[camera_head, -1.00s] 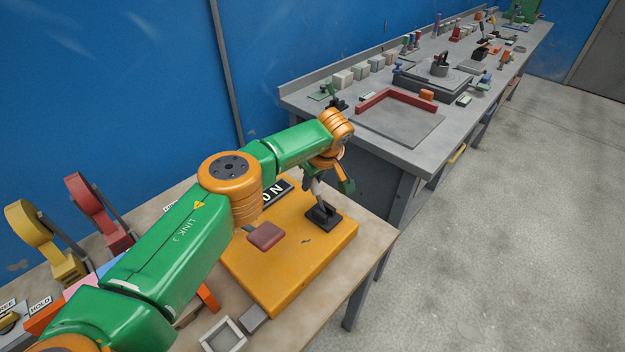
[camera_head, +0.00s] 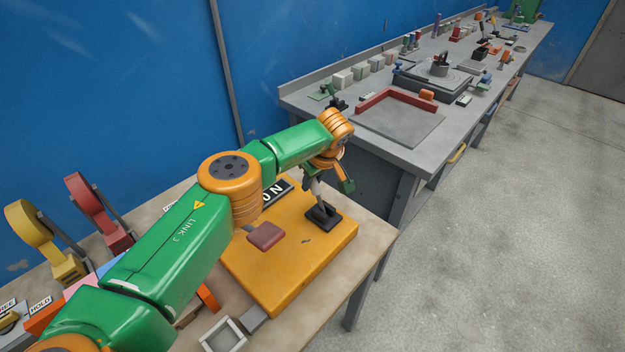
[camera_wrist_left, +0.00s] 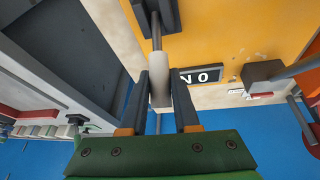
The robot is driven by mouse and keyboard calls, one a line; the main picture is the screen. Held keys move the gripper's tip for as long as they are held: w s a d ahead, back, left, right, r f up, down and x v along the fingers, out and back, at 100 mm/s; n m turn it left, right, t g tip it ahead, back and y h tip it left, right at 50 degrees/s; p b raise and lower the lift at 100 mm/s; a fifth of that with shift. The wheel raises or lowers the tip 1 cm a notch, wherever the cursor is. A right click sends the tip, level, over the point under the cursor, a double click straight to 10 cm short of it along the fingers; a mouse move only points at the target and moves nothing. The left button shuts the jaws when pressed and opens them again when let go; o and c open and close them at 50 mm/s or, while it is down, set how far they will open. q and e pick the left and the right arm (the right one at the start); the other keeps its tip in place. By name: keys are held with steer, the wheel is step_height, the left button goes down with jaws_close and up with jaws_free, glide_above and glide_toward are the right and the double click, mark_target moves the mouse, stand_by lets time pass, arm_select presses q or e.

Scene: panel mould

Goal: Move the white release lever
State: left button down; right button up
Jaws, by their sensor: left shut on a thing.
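The white release lever (camera_wrist_left: 159,88) shows in the left wrist view between the dark fingers of my left gripper (camera_wrist_left: 160,92), which is shut on it. Its grey rod runs to a black base (camera_wrist_left: 160,15) on the orange panel (camera_wrist_left: 226,22). In the head view the black base (camera_head: 322,216) stands near the panel's right corner, and my left gripper (camera_head: 322,182) is above it, partly hidden by my wrist. A black plate (camera_wrist_left: 200,75) with white letters lies beside the lever on the panel. My right gripper is not in view.
A dark red block (camera_head: 265,236) stands on the panel. Yellow (camera_head: 45,240) and red (camera_head: 98,212) upright parts stand at the left. A grey bench (camera_head: 400,165) with a red-edged tray is behind. The floor at the right is clear.

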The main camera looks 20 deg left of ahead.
arm_select(q)
steer(key=shift+s+d+r+y, duration=0.1)
steer(key=shift+d+r+y, duration=0.05)
steer(key=shift+d+y, duration=0.3)
steer(key=shift+s+d+t+y, duration=0.2)
steer(key=shift+d+t+y, duration=0.25)
steer(key=shift+y, duration=0.2)
steer(key=shift+s+d+t+y+b, duration=0.15)
steer(key=shift+d+t+y+b, duration=0.1)
steer(key=shift+d+y+b, duration=0.45)
steer(key=d+y+b, duration=0.1)
steer(key=b, duration=0.1)
steer(key=s+d+t+y+b, duration=0.1)
steer(key=y+b, duration=0.1)
steer(key=shift+r+m+b, duration=0.1)
steer(key=shift+m+b, duration=0.2)
steer(key=shift+d, duration=0.1)
steer(key=c, duration=0.7)
jaws_free()
steer(key=shift+o, duration=0.2)
